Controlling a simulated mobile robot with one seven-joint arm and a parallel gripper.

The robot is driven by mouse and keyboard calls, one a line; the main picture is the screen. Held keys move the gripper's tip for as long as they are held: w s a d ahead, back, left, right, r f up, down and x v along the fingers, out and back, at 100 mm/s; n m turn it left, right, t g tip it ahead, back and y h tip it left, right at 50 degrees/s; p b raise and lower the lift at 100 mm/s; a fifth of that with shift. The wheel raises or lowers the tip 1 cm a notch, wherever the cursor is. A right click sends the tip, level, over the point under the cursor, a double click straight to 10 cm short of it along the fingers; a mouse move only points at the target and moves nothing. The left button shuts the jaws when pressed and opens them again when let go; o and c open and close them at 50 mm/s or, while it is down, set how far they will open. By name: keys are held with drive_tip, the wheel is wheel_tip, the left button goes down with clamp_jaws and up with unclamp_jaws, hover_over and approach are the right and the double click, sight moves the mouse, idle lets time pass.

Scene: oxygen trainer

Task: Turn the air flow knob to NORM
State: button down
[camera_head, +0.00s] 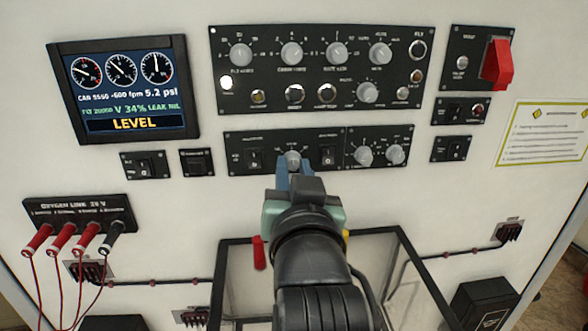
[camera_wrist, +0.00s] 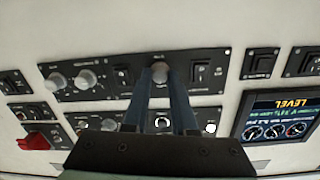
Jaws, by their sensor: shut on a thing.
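The air flow knob (camera_head: 292,159) is a small grey knob in the middle of the lower black panel (camera_head: 237,138). In the wrist view the knob (camera_wrist: 160,72) sits between the tips of my two blue-grey fingers. My gripper (camera_head: 293,168) reaches up to the panel from below and is shut on the knob. The fingers and gripper body hide part of the knob and the marks around it. Its lettering is too small to read, so I cannot tell which position it points to. A rocker switch stands on each side of the knob.
Two more grey knobs (camera_head: 363,156) sit close on the right. The large knob panel (camera_head: 318,70) is just above. A display (camera_head: 124,88) reading LEVEL is at the upper left. A red switch cover (camera_head: 497,64) is at the upper right. Red-handled leads (camera_head: 62,238) hang at the lower left.

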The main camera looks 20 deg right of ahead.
idle(0.5)
drive_tip(key=c, duration=0.7)
unclamp_jaws()
